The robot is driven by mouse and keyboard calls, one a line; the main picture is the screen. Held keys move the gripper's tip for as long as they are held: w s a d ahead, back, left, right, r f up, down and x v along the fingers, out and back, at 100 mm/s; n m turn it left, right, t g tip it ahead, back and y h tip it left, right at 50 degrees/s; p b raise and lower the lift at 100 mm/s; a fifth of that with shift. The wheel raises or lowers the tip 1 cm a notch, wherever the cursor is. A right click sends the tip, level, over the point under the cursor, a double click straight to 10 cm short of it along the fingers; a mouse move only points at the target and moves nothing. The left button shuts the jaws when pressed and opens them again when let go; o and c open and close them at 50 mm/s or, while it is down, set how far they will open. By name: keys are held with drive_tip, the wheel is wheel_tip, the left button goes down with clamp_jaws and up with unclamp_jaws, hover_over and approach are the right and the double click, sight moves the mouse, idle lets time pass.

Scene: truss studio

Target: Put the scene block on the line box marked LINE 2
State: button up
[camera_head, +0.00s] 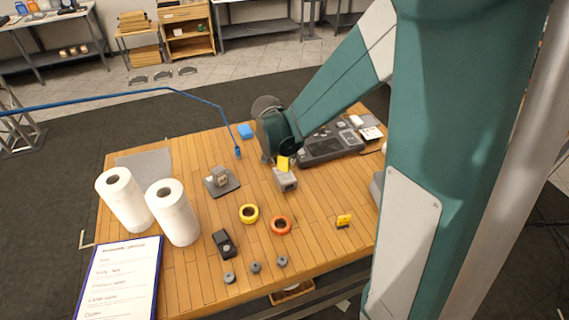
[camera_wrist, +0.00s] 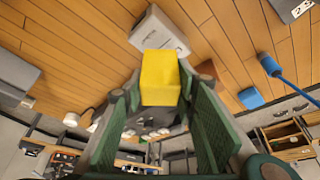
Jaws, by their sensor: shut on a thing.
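The yellow scene block (camera_wrist: 160,78) is held between the fingers of my gripper (camera_wrist: 158,98) in the wrist view. In the head view the yellow block (camera_head: 283,163) shows below my wrist, at the back of a small grey box (camera_head: 287,182). That grey box also shows beyond the block in the wrist view (camera_wrist: 152,30). Whether block and box touch cannot be told. The box has a dark round spot on its front; no LINE 2 marking is readable on it. My fingertips (camera_head: 268,158) are partly hidden in the head view.
A dark stand with a grey piece (camera_head: 221,182) is to the left. A console (camera_head: 330,145) is behind right. Two white rolls (camera_head: 172,212) stand at left.

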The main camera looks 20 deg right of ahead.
sight(284, 164)
drive_tip(key=shift+f, duration=1.5)
drive_tip(key=shift+f, duration=0.15)
drive_tip(key=o, duration=0.9)
drive_tip(key=shift+r, duration=0.2)
drive_tip(key=shift+v, duration=5.95)
